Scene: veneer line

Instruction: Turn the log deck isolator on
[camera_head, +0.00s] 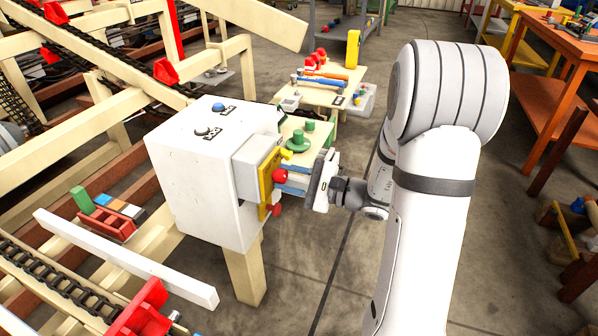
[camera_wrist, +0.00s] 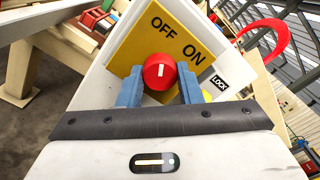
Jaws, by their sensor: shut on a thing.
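The isolator is a red knob (camera_wrist: 160,72) with a white mark, on a yellow plate (camera_wrist: 128,45) lettered OFF and ON. The mark stands upright in the wrist view, roughly toward OFF. My gripper (camera_wrist: 160,84) has its blue fingers on both sides of the knob and is shut on it. In the head view the red knob (camera_head: 280,175) and yellow plate (camera_head: 265,188) are on the right side of a white cabinet (camera_head: 200,180), with my gripper (camera_head: 288,178) against the knob. My fingers partly hide the plate.
The cabinet top carries a blue button (camera_head: 218,107) and a dark one (camera_head: 202,131). A bench (camera_head: 345,88) with tools stands behind. A pale beam (camera_head: 125,258) lies in front.

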